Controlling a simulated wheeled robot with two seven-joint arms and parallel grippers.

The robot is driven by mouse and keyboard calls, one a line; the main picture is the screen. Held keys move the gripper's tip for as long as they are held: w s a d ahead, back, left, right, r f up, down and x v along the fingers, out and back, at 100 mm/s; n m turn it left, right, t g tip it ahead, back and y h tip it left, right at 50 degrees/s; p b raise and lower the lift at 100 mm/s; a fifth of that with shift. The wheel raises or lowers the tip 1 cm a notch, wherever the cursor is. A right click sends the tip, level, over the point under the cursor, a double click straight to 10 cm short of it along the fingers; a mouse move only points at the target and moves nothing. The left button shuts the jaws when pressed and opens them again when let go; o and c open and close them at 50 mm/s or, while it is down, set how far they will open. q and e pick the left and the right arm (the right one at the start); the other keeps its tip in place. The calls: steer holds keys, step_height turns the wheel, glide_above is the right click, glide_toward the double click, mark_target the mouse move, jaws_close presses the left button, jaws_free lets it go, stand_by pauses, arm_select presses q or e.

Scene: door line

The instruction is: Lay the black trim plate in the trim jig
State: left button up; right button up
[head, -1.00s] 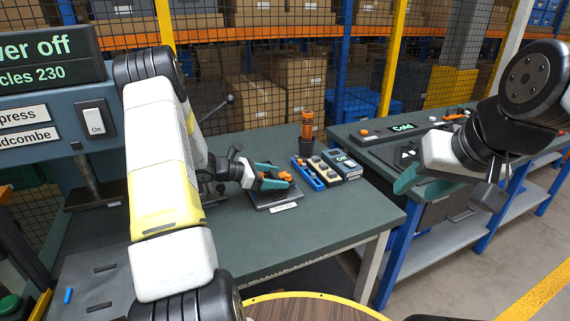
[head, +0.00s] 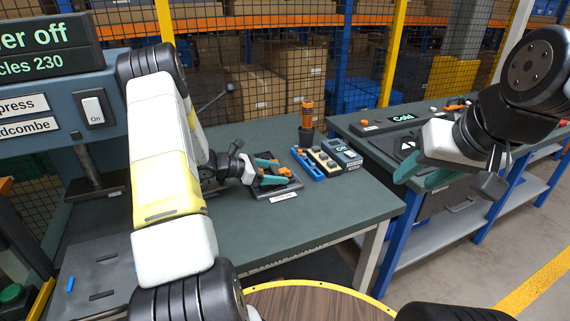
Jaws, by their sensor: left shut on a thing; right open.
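The trim jig (head: 287,187) is a dark, low fixture with orange parts and a white label at its front, on the green bench. My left gripper (head: 269,171) reaches over it from the left with teal fingers. It is shut on a dark piece, apparently the black trim plate, which the fingers and orange parts mostly hide. I cannot tell whether the plate touches the jig. My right gripper (head: 420,180) is open and empty, in the air in front of the right-hand bench.
Right of the jig are a blue tray (head: 307,165), a button box (head: 323,160), a control box reading Off (head: 343,154) and an orange-topped tool in a black holder (head: 306,128). A press (head: 60,130) stands left. A grey mat (head: 85,275) holds dark strips. The bench front is clear.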

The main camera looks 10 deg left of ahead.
arm_select(q)
steer(key=shift+f, duration=0.65)
